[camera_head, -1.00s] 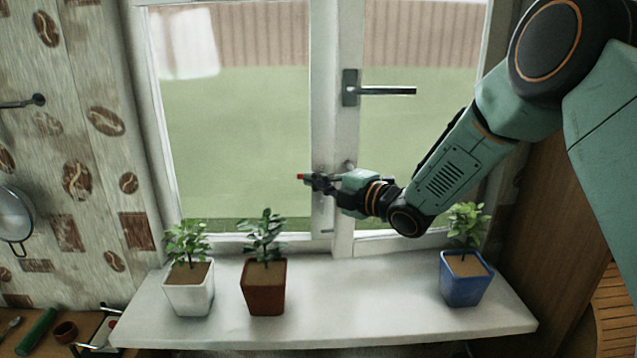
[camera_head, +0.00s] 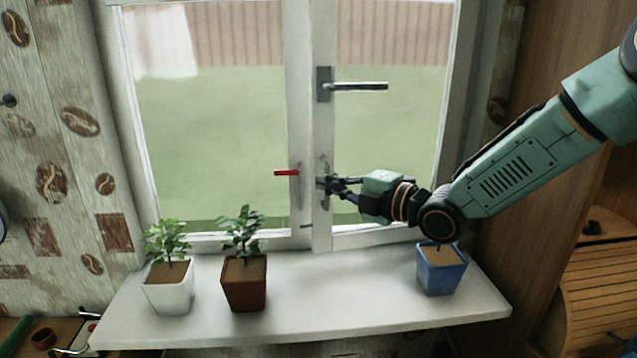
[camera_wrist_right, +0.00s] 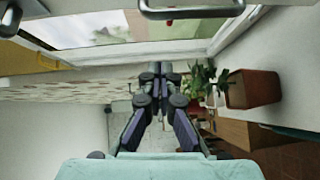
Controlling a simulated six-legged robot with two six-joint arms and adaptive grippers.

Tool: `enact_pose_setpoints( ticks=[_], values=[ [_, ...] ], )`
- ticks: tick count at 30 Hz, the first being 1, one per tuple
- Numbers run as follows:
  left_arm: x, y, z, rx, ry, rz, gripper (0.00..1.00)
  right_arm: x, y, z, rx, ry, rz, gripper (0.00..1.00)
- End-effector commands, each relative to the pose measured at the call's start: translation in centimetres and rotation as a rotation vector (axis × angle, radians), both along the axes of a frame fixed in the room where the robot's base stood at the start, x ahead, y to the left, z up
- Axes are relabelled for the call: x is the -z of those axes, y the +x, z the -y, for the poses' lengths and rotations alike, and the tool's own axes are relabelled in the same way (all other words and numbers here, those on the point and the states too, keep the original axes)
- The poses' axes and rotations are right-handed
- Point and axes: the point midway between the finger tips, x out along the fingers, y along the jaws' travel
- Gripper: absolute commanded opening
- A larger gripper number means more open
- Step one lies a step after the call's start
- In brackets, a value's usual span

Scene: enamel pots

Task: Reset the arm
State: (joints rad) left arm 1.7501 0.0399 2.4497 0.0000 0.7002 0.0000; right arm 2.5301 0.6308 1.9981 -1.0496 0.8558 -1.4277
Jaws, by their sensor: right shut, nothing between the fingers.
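My right gripper (camera_head: 325,184) is shut and empty in front of the middle of the window, above the sill. In the right wrist view its fingers (camera_wrist_right: 157,75) meet with nothing between them. My right arm comes in from the right edge of the head view. My left gripper is not in view.
A window (camera_head: 225,140) with a horizontal handle (camera_head: 355,86) and a red-tipped part (camera_head: 287,173) stands behind my gripper. On the white sill (camera_head: 330,300) stand a white pot (camera_head: 168,290), a brown pot (camera_head: 244,285) and a blue pot (camera_head: 441,272), each with a plant. The sill between the brown and blue pots is clear.

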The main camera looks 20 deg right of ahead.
Motion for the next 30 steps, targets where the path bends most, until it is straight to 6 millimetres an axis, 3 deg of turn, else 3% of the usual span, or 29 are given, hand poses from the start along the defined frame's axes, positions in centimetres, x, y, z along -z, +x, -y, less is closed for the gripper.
enact_pose_setpoints(
  ticks=[8, 11, 14, 20, 24, 30],
  values=[
    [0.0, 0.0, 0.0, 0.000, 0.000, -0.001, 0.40, 0.0, -0.7, 0.2, -0.002, 0.001, -0.001, 0.00],
    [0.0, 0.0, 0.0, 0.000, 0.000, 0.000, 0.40, 1.4, -1.0, -0.2, 0.004, 0.029, -0.054, 0.00],
    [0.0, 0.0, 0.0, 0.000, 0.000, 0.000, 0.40, 5.5, -1.9, -1.2, 0.037, 0.119, -0.212, 0.00],
    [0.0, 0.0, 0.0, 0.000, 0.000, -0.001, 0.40, 17.3, -6.8, -3.3, 0.220, 0.380, -0.673, 0.00],
    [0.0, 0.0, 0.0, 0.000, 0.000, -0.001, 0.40, 24.6, -12.3, -4.2, 0.416, 0.537, -0.963, 0.00],
    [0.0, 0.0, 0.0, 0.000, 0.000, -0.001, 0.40, 33.0, -22.4, -4.4, 0.786, 0.711, -1.298, 0.00]
  ],
)
